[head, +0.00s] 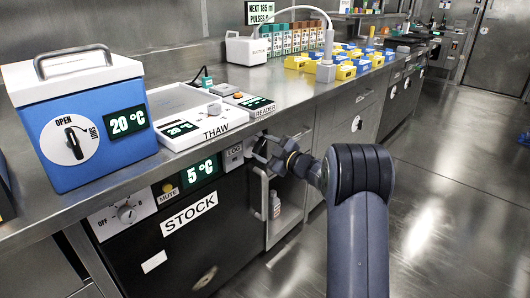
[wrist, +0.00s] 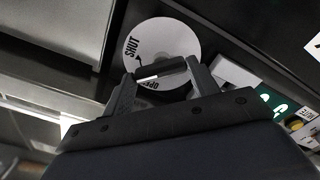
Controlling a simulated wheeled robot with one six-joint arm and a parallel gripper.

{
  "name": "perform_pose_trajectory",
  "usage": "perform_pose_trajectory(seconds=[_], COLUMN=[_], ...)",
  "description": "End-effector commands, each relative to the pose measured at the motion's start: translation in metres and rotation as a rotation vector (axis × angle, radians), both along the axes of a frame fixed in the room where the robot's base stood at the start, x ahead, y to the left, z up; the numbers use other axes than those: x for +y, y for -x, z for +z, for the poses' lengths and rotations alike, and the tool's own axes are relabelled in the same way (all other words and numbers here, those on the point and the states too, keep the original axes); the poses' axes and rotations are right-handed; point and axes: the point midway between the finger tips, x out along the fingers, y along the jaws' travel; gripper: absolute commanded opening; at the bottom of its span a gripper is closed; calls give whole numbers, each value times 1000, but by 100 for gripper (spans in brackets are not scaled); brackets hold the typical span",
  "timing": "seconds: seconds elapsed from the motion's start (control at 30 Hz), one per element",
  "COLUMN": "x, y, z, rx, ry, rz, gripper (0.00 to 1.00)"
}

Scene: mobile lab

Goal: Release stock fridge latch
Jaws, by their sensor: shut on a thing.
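The stock fridge (head: 165,262) is the black front under the counter, labelled STOCK, with a 5 °C display (head: 199,172). In the wrist view its latch shows as a white round plate (wrist: 172,38) marked SHUT and OPEN, with a dark bar handle (wrist: 163,72) across it. My gripper (wrist: 161,74) is shut on this handle, one finger at each end. SHUT stands at the plate's upper left, OPEN at its lower edge, partly covered. In the head view my gripper (head: 262,150) is at the fridge's upper right corner and the latch is hidden.
A blue box (head: 95,150) with its own OPEN/SHUT dial and a white THAW unit (head: 190,112) stand on the counter above. Right of the fridge is a bay with a white bottle (head: 275,206) and a vertical bar. The floor at the right is clear.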

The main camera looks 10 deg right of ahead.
Motion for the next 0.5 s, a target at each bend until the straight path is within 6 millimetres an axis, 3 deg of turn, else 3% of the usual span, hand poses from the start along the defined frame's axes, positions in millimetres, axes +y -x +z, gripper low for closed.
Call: perform_pose_trajectory(seconds=[0.5], x=[1], y=[1], z=[-4], rx=[-284], ry=[392], rz=[1], gripper=[34])
